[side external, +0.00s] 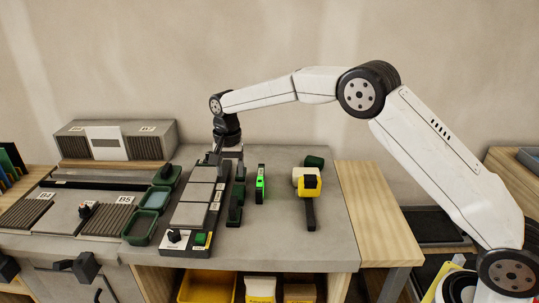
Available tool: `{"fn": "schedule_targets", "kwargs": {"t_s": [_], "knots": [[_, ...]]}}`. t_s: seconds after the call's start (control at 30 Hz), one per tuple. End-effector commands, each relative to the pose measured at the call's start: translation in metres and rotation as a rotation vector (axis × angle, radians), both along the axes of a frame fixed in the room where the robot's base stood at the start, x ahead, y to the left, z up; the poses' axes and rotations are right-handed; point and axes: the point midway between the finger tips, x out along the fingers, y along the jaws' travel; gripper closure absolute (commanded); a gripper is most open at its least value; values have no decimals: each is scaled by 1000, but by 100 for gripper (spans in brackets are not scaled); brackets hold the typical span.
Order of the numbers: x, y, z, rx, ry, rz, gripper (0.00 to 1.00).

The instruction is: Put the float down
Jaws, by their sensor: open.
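My gripper (228,158) points down at the far end of a dark tray (170,249) that carries a row of grey tiles (195,194). Its jaws are open; they look small and dark here, and I cannot tell whether they touch anything. I cannot pick out the float for certain. A dark green tool (236,205) lies just right of the tiles, nearer the camera than my gripper, and may be it.
A yellow and black mallet-like tool (308,188) and a dark green block (315,161) sit further right. Dark green bins (140,228) line the left of the tiles. The grey worktop (285,236) is clear at the front right.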

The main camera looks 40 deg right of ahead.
Motion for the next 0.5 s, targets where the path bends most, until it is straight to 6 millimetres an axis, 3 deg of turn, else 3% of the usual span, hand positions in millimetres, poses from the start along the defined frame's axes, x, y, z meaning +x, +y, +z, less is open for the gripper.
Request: {"fn": "schedule_targets", "kwargs": {"t_s": [0.5], "knots": [[-3, -2, 1, 1, -6, 14, 36]]}}
